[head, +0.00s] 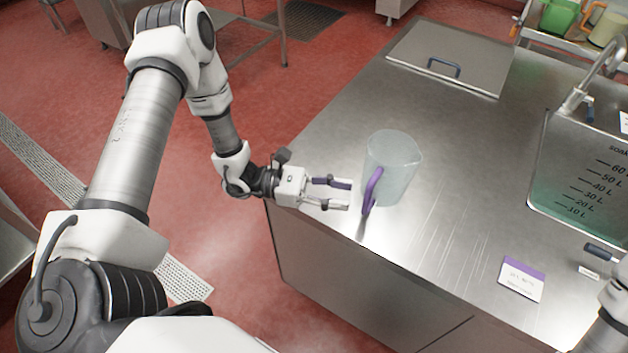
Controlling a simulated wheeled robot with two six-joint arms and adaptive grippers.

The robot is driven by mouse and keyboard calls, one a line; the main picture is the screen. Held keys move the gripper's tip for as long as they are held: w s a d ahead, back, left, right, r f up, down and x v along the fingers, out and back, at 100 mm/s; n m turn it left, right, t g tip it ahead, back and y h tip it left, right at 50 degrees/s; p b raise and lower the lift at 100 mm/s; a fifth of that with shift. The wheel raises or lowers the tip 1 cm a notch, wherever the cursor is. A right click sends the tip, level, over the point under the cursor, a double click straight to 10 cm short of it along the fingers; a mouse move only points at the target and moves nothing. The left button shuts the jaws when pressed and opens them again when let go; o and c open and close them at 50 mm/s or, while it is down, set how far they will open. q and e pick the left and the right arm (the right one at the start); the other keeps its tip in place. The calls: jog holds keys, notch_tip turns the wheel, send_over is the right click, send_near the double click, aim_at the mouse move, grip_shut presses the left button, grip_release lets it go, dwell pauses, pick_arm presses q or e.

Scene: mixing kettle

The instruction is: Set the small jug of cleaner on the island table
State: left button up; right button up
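The small jug (400,165) is a pale translucent vessel with a purple handle (371,187). It stands upright on the steel island table (450,215), near the table's left edge, with its handle towards the left and front. My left gripper (348,195) is just left of the handle. Its two fingers are apart and point at the handle, with nothing visible between them. The fingertips look apart from the handle.
A sink basin (575,180) with litre marks and greenish liquid is at the right, with a tap (590,80) above it. A closed steel hatch (450,55) is at the back. A purple-and-white card (522,279) lies at the front. The table's middle is bare.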

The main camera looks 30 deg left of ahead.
pick_arm(q)
jog(key=v, duration=0.7)
jog(key=shift+s+a, duration=0.1)
jog(key=shift+a, duration=0.05)
jog(key=s+d+f+m+g+y, duration=0.4)
jog(key=s+f+m+g+y, duration=0.4)
jog(key=s+f+g, duration=0.6)
jog(key=s+a+f+m+t+y, duration=0.3)
jog(key=s+a+f+m+y, duration=0.15)
jog(key=s+m+y, duration=0.3)
jog(key=w+m+t, duration=0.1)
jog(key=m, duration=0.1)
jog(key=w+m+t+y, duration=0.1)
jog(key=w+m+t, duration=0.1)
jog(key=w+d+m+t, duration=0.1)
jog(key=m, duration=0.1)
jog(key=shift+w+f+t+y, duration=0.25)
jog(key=shift+w+f+t, duration=0.1)
jog(key=shift+f+t, duration=0.05)
